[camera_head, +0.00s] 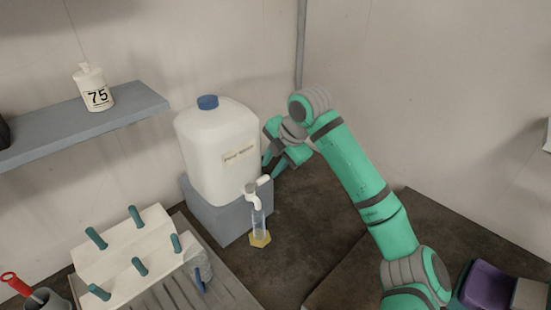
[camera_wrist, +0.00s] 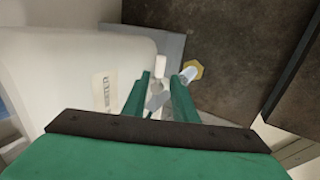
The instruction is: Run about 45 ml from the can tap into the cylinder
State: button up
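The can is a white container (camera_head: 215,150) with a blue cap and a paper label, standing on a grey block (camera_head: 222,218). Its white tap (camera_head: 252,196) sticks out low at the front. The clear cylinder (camera_head: 258,222) stands upright under the tap on a yellow six-sided foot (camera_head: 260,240); its liquid level is too small to read. My gripper (camera_head: 268,170) is beside the tap, at its upper right. In the wrist view its green fingers (camera_wrist: 160,80) are apart, with the white tap (camera_wrist: 160,66) showing between them; contact cannot be told. The cylinder (camera_wrist: 188,74) shows just right of the fingers.
A rack with green pegs (camera_head: 135,250) stands at the front left. A shelf (camera_head: 80,128) on the left wall holds a white bottle marked 75 (camera_head: 95,92). The dark bench (camera_head: 310,200) right of the cylinder is clear. A purple object (camera_head: 487,287) lies far right.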

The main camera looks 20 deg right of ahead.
aim_at(263, 179)
jog(key=x, duration=0.7)
jog(key=shift+a+f, duration=0.1)
grip_shut()
